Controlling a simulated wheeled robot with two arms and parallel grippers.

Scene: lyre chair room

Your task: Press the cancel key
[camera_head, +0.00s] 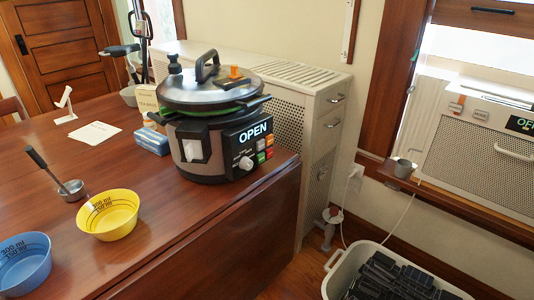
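An electric pressure cooker (205,165) stands upright near the right edge of the wooden table. Its dark lid (205,88) sits raised on top, with an orange part near the handle. The front panel (248,143) shows "OPEN" in white, with a round white knob (245,163) below. Small orange, red and green keys (265,149) sit in a cluster right of the knob. Their labels are too small to read, so I cannot tell which is cancel. Neither of my grippers is in view.
A yellow bowl (107,214), a blue bowl (23,262), a metal measuring cup (71,190) and a blue box (152,141) share the table (150,240). A perforated cabinet (320,130) stands behind. A white bin (335,280) and window unit (480,150) are at right.

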